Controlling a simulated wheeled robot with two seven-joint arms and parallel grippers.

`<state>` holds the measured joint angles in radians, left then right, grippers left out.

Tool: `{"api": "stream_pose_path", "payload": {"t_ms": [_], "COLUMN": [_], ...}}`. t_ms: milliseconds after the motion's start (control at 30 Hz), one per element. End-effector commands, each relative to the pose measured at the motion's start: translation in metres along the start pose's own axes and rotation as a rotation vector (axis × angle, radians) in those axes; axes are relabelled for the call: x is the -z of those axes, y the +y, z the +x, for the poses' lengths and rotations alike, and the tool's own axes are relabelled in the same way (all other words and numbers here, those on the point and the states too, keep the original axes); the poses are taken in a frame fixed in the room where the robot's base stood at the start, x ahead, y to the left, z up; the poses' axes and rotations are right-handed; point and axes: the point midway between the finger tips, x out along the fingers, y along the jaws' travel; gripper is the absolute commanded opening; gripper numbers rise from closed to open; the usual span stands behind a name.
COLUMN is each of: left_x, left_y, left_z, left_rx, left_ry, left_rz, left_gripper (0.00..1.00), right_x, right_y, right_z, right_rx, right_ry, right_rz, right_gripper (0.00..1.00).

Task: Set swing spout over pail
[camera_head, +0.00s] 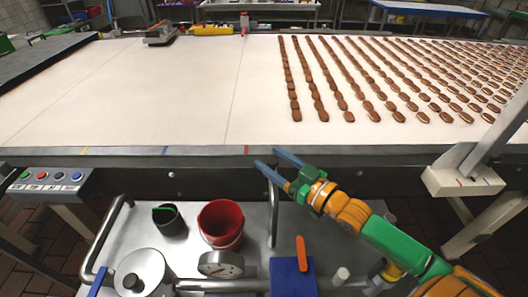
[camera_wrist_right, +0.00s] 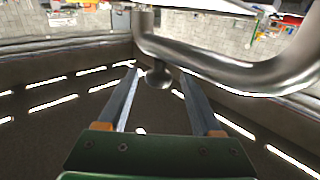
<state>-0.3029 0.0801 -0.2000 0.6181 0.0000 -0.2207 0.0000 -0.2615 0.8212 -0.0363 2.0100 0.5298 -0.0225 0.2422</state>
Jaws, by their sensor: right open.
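A red pail (camera_head: 221,224) stands on the steel cart below the conveyor in the head view. A bent metal pipe, which looks like the swing spout (camera_head: 273,215), is to the right of the pail and not over it. My right gripper (camera_head: 266,157) is open above the upper end of this pipe, by the conveyor's front edge. In the right wrist view, a thick curved metal pipe (camera_wrist_right: 235,78) crosses beyond my open fingers (camera_wrist_right: 165,88), with a rounded metal end between them. Nothing is gripped. My left gripper is not in view.
The cart (camera_head: 190,258) also holds a dark cup (camera_head: 170,220), a lidded pot (camera_head: 143,272), a gauge (camera_head: 221,265) and a blue box (camera_head: 291,277) with an orange lever (camera_head: 302,253). The conveyor (camera_head: 150,95) carries rows of brown biscuits (camera_head: 345,85); its left part is clear.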

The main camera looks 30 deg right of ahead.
Motion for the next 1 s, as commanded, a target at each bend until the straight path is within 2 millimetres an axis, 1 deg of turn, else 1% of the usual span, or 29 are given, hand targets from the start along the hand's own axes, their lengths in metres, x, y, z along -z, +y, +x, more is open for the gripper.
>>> {"api": "stream_pose_path", "payload": {"t_ms": [33,100,200,333,567,600,667,700,767,800,833,1000], "left_x": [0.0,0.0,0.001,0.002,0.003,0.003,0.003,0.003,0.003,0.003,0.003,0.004], "left_y": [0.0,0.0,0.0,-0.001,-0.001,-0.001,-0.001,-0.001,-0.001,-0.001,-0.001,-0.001], "left_z": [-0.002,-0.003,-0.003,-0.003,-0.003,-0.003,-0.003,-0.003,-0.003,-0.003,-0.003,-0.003], "left_rx": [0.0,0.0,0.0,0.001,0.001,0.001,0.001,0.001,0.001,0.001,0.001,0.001], "left_ry": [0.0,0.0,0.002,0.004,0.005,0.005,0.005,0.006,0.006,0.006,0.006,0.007], "left_rz": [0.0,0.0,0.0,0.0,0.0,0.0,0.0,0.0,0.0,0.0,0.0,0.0], "left_gripper": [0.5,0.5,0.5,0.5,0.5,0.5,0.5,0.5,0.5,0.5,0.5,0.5], "right_x": [0.002,0.002,0.001,0.001,0.0,0.0,0.0,0.0,0.0,0.0,0.0,0.0], "right_y": [0.0,0.0,0.0,0.0,0.0,0.0,0.0,0.0,0.0,0.0,0.0,0.0], "right_z": [0.007,0.015,0.024,0.028,0.029,0.029,0.029,0.028,0.028,0.028,0.028,0.028], "right_rx": [0.001,-0.001,-0.001,0.001,0.001,0.001,0.001,0.001,0.001,0.001,0.001,0.001], "right_ry": [0.003,0.002,0.001,0.0,-0.001,-0.001,-0.001,-0.001,-0.001,-0.001,-0.001,-0.001], "right_rz": [-0.002,0.001,0.001,0.0,0.0,-0.001,0.0,-0.001,0.0,-0.001,-0.001,-0.001], "right_gripper": [0.67,0.67,0.67,0.67,0.67,0.56,0.4,0.29,0.13,0.02,0.0,0.0]}}
